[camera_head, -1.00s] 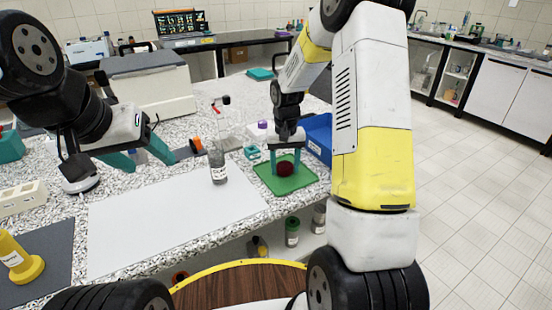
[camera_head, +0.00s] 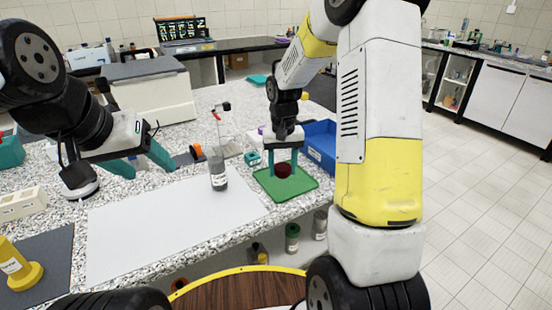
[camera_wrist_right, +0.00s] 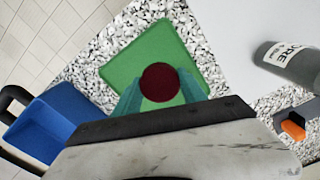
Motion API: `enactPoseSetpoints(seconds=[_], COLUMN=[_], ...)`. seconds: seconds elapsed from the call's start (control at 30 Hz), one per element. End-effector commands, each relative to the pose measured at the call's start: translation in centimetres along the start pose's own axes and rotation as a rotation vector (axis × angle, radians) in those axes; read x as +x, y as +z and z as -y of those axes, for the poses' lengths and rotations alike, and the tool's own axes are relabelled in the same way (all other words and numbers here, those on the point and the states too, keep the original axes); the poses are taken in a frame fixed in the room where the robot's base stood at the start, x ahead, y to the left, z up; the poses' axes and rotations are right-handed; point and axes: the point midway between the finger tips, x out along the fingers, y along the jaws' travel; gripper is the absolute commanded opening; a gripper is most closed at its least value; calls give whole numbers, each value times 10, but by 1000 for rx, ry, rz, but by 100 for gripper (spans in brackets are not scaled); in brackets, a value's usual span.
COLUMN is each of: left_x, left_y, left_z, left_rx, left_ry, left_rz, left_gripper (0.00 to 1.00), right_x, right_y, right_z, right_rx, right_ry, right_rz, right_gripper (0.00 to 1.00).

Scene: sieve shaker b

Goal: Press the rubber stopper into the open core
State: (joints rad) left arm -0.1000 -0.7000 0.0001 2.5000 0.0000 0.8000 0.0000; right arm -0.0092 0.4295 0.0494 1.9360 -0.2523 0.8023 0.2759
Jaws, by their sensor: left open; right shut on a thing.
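The dark red rubber stopper (camera_head: 283,171) is between the teal fingers of my right gripper (camera_head: 283,166), just above the green mat; it also shows from above in the right wrist view (camera_wrist_right: 160,83). The right gripper is shut on it. The grey core bottle labelled "CORE" (camera_head: 218,172) stands upright on the white sheet's back edge, left of the green mat; in the right wrist view part of it (camera_wrist_right: 292,65) shows at the right edge. Its top is hard to make out. My left gripper (camera_head: 147,164) is open and empty over the left of the bench.
The green mat (camera_head: 297,189) lies at the bench's right edge, beside a blue bin (camera_head: 321,148). A white sheet (camera_head: 150,220) covers clear front bench space. A yellow object (camera_head: 20,268) stands on a dark mat at left. An orange-tipped item (camera_head: 196,151) lies behind the bottle.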

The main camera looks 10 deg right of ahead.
Motion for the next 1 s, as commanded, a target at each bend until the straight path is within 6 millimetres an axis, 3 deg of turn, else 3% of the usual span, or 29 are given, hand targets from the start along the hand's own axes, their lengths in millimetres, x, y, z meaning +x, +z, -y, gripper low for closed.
enactPoseSetpoints(seconds=[0.2, 0.43, 0.63, 1.0], left_x=[0, 0, 0, 0], left_y=[0, 0, 0, 0], left_z=[0, 0, 0, 0], left_rx=[0, 0, 0, 0], left_ry=[0, 0, 0, 0], left_rz=[0, 0, 0, 0], left_gripper=[60, 60, 60, 60], right_x=[-7, -11, -12, -12], right_y=[55, 98, 115, 118], right_z=[29, 51, 60, 62], right_rx=[-4, -2, 0, 1], right_ry=[0, 0, 0, 0], right_rz=[-2, -2, -1, -1], right_gripper=[10, 10, 10, 10])
